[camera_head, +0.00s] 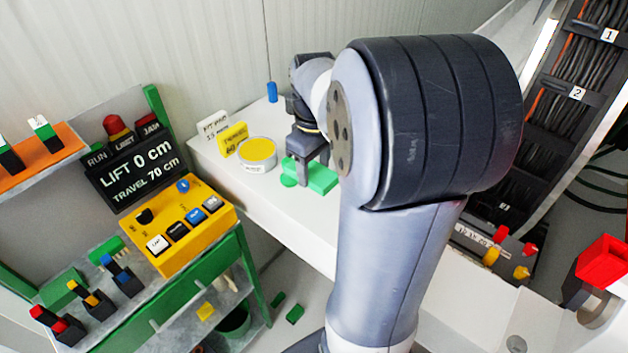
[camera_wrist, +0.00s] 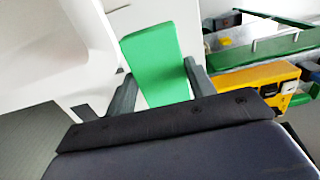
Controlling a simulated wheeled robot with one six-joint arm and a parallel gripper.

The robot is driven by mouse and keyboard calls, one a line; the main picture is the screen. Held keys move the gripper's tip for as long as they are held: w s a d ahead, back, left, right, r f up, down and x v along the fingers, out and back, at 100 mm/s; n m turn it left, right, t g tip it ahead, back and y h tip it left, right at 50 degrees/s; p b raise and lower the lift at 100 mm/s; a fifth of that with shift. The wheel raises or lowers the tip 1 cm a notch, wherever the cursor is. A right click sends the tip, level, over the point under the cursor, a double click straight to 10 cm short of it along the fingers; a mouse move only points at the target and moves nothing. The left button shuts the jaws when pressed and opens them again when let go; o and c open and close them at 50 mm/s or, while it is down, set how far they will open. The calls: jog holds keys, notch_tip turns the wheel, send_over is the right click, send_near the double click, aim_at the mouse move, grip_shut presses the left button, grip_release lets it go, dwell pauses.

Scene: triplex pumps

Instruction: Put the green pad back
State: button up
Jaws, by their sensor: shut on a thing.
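The green pad (camera_head: 322,179) is a flat rectangular block at the white bench top, near its front edge. My gripper (camera_head: 307,163) reaches down to it and is shut on it. In the wrist view the pad (camera_wrist: 158,60) sticks out between the two dark fingers of my gripper (camera_wrist: 161,88). I cannot tell whether the pad touches the bench or is just above it. A small green round piece (camera_head: 288,180) shows at the pad's left end. My arm hides the bench to the right.
A yellow-topped round tin (camera_head: 257,152), a yellow card (camera_head: 233,139) and a white card (camera_head: 213,126) stand left of my gripper. A blue cylinder (camera_head: 272,91) stands behind. A yellow control box (camera_head: 180,228) is on the green-framed cart. Green blocks (camera_head: 294,314) lie on the floor.

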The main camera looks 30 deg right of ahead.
aim_at(314, 171)
jog(key=shift+f, duration=2.35)
jog(key=shift+f, duration=0.45)
jog(key=o, duration=1.2)
jog(key=shift+r, duration=0.1)
jog(key=shift+r, duration=0.6)
notch_tip(314, 171, up, 12)
jog(key=shift+f, duration=0.25)
